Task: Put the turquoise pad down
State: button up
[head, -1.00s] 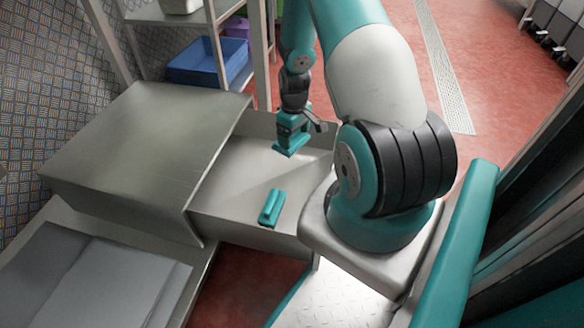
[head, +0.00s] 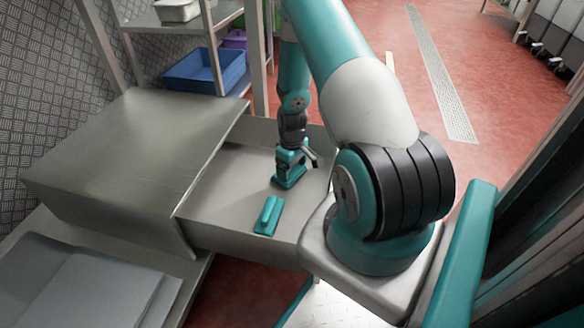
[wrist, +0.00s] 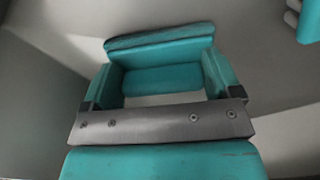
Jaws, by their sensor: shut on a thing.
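My gripper (head: 290,168) is shut on a turquoise pad (head: 287,183) and points down over the grey metal surface (head: 235,185) beside the raised steel box. The held pad is low, at or just above this surface; I cannot tell if it touches. In the wrist view the pad (wrist: 160,50) sits between the two fingers of my gripper (wrist: 158,85). A second turquoise pad (head: 268,216) with a raised grip lies on the same surface, nearer the front edge. Its corner also shows at the top right of the wrist view (wrist: 309,22).
The raised steel box (head: 130,150) stands left of the grey surface. A shelf rack with a blue crate (head: 205,70) is behind. Grey sheets (head: 80,285) lie at the lower left. The grey surface between the two pads and the box is clear.

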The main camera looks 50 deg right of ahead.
aim_at(292, 172)
jog(key=shift+f, duration=0.15)
jog(key=o, duration=1.1)
jog(key=shift+c, duration=0.2)
notch_tip(292, 172, up, 12)
jog(key=p, duration=0.7)
jog(key=w+a+r+n+t+y, duration=0.1)
jog(key=w+a+r, duration=0.1)
jog(key=a+r, duration=0.75)
jog(key=w+a+r+n+y, duration=0.1)
jog(key=w+a+r+n, duration=0.15)
jog(key=a+r, duration=0.75)
jog(key=s+a+r+n+y, duration=0.1)
jog(key=s+a+r, duration=0.5)
jog(key=s+a, duration=0.3)
jog(key=s+a+r+n+g+y, duration=0.1)
jog(key=s+a+r+n, duration=0.1)
jog(key=s+a+r, duration=0.4)
jog(key=s+a, duration=0.4)
jog(key=shift+r, duration=0.2)
